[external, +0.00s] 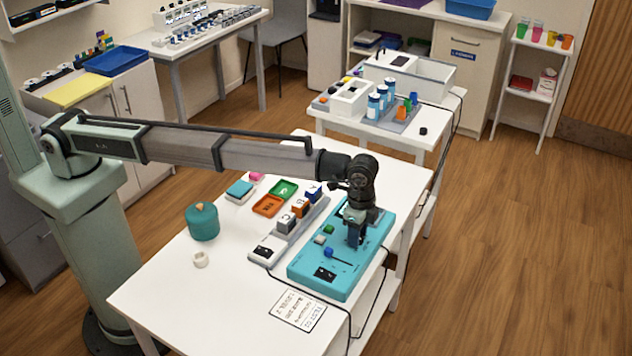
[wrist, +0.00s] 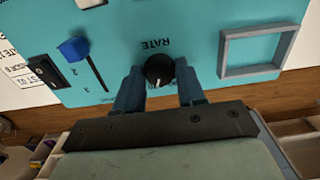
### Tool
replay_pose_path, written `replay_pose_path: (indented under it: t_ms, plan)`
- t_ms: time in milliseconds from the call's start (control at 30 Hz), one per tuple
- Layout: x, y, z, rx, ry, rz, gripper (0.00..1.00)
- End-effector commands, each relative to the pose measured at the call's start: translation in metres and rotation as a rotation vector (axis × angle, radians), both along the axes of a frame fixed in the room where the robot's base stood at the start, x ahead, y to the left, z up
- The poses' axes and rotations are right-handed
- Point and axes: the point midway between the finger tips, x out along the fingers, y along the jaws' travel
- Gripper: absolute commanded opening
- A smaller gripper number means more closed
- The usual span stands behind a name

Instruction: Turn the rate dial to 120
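The teal control panel (external: 318,277) lies on the white table, and my gripper (external: 356,232) points down over its right part. In the wrist view the black rate dial (wrist: 159,70), with a white pointer mark, sits just beyond the word RATE, which reads upside down. My gripper's two blue fingers (wrist: 159,88) stand on either side of the dial, with the dial between them. Small gaps seem to show beside the dial; whether the fingers touch it is hard to tell. The scale numbers around the dial are hidden or unreadable. In the external view my gripper hides the dial.
The panel also carries a blue slider knob (wrist: 73,49), a black rocker switch (wrist: 47,72) and a raised grey frame (wrist: 258,50). A printed card (external: 298,310) lies at the front.

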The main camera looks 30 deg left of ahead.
Motion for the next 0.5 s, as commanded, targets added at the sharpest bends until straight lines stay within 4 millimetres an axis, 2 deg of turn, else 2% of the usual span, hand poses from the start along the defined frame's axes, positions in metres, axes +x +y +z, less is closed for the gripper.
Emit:
replay_pose_path:
  t_ms: [33,200,500]
  plan:
    - [0.0000,-0.0001,0.0000,0.000,0.000,0.000,0.44]
    - [0.0000,0.0000,-0.0002,0.000,0.000,0.001,0.59]
    - [0.0000,-0.0001,0.0027,0.000,0.000,0.001,0.59]
